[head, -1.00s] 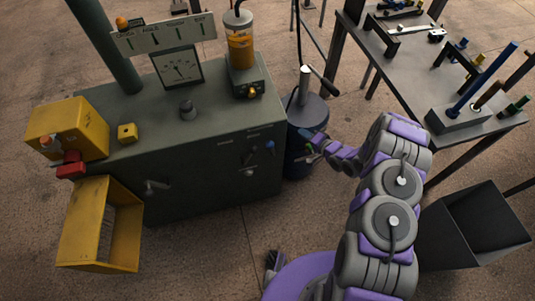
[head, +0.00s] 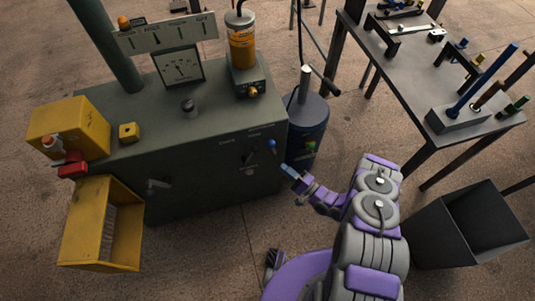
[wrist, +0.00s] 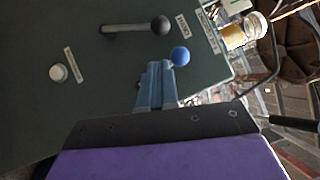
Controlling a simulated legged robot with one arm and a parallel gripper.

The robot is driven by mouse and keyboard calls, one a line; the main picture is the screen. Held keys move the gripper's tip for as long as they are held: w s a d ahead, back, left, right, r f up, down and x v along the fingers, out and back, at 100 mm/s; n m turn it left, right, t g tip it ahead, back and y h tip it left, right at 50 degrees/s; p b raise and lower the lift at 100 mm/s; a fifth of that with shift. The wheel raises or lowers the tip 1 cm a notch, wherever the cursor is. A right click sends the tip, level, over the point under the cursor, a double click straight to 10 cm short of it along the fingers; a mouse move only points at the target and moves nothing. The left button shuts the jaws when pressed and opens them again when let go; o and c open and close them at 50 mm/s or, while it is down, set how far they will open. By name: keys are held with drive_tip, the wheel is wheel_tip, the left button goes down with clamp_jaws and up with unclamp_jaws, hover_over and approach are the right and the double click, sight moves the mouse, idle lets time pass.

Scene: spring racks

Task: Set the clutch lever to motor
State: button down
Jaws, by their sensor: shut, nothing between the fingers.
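On the front of the dark green cabinet (head: 205,172), a lever with a black ball knob (wrist: 160,25) shows in the wrist view, its metal rod pointing right there. A blue ball knob (wrist: 180,56) sits nearby, just past my fingertips; it also shows in the head view (head: 272,146). Small labels (wrist: 183,26) stand beside the knobs, too small to read surely, so I cannot confirm which lever is the clutch. My gripper (wrist: 160,68) is shut and empty, its blue fingers side by side. In the head view my gripper (head: 289,171) is right of the cabinet's front.
A white knob (wrist: 58,72) is on the same panel. A dark cylinder (head: 308,120) stands right of the cabinet. An open yellow box (head: 75,225) hangs at its left. A rack table (head: 400,75) and a black bin (head: 440,235) stand at right.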

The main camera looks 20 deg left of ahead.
drive_tip(key=x, duration=1)
drive_tip(key=shift+w+r, duration=0.1)
drive_tip(key=shift+r, duration=0.05)
